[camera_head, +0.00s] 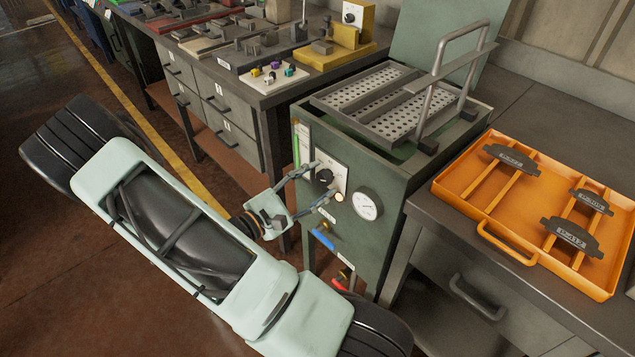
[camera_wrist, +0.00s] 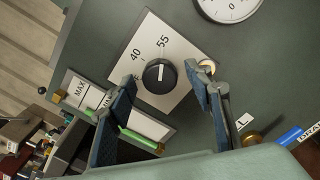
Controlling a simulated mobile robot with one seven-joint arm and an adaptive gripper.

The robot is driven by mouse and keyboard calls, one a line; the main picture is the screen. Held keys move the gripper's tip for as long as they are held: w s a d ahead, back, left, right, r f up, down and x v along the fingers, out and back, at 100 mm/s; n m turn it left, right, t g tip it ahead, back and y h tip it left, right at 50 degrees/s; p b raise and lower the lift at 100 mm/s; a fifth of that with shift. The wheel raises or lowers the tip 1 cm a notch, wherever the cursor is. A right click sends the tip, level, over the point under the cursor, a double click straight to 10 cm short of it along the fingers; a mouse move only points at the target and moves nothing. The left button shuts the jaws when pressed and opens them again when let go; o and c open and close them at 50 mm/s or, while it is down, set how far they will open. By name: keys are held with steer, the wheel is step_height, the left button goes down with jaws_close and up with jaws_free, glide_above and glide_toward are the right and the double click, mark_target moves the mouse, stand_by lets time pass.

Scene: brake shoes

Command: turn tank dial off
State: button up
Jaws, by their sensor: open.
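The tank dial is a black round knob (camera_head: 323,178) on a white plate on the front of the green tank (camera_head: 385,245). In the wrist view the knob (camera_wrist: 160,74) has a white pointer line, and its plate (camera_wrist: 184,62) shows 40 and 55; other marks are partly hidden. My gripper (camera_head: 316,186) is open in front of the plate, with its fingers to either side of the knob. In the wrist view my gripper (camera_wrist: 165,92) has one fingertip left and one right of the knob, with gaps visible. I cannot tell how near the fingertips are to the panel.
A round gauge (camera_head: 367,204) sits right of the dial. A blue-handled valve (camera_head: 323,236) and a red part (camera_head: 340,285) are below. A perforated basket (camera_head: 380,100) stands on the tank. An orange tray (camera_head: 480,205) with brake shoes is at right.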

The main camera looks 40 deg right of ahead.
steer(key=shift+d, duration=0.1)
steer(key=c, duration=1.1)
steer(key=shift+c, duration=0.2)
steer(key=n+p, duration=0.4)
steer(key=n, duration=0.1)
steer(key=shift+r+n, duration=0.15)
steer(key=shift+n, duration=0.15)
steer(key=n+p, duration=0.3)
steer(key=n, duration=0.2)
steer(key=n+p, duration=0.3)
steer(key=n, duration=0.3)
steer(key=shift+n, duration=0.3)
steer(key=n+p, duration=0.1)
steer(key=n, duration=0.5)
steer(key=shift+f+n+p, duration=0.2)
steer(key=shift+n+p, duration=0.1)
steer(key=shift+p, duration=0.1)
